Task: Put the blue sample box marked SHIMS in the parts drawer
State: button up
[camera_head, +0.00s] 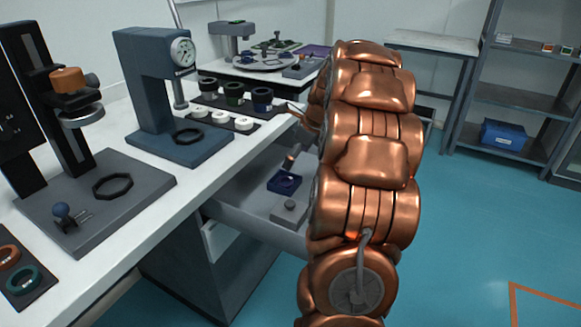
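The parts drawer (244,209) is pulled out below the white bench top. A small blue box (285,183) sits inside it and seems open at the top; no marking can be read on it. Another blue box (503,135) with a small white label stands on the lower shelf at the right; its label is too small to read. My copper arm fills the middle and covers the drawer's right part. A metallic piece, possibly the tip of my gripper (292,158), shows just above the box in the drawer. The rest of my gripper is hidden, and I cannot tell if it touches anything.
A grey block with a knob (289,210) lies in the drawer near the blue box. The bench (150,212) carries a blue dial gauge stand (148,85), a dark stand (40,105) and trays of rings. The shelf rack (520,100) stands at the right. The turquoise floor at right is clear.

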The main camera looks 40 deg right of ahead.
jog(key=shift+v, duration=1.25)
jog(key=s+a+f+n+g+y, duration=0.1)
jog(key=s+a+n+g, duration=0.15)
jog(key=a+n, duration=0.7)
jog(key=s+a+n+g, duration=0.1)
jog(key=s+a+n, duration=0.3)
jog(key=a, duration=1.1)
jog(key=s+a+f+n+g+h, duration=0.1)
jog(key=s+a+f+n, duration=0.1)
jog(key=s+a+n, duration=0.4)
jog(key=s+a+f+n+g+h, duration=0.1)
jog(key=s+a+n, duration=0.5)
jog(key=s+n, duration=0.7)
notch_tip(320, 180, down, 2)
jog(key=shift+s+f+g, duration=0.1)
jog(key=shift+s+g, duration=0.4)
jog(key=shift+g, duration=0.25)
jog(key=s+p+v, duration=0.2)
jog(key=p+v, duration=0.8)
jog(key=s+r+p+v, duration=0.1)
jog(key=s+p+v, duration=0.1)
jog(key=p+v, duration=0.8)
jog(key=shift+s+a+r+t, duration=0.2)
jog(key=shift+s+r+t, duration=0.2)
jog(key=shift+s+r, duration=0.2)
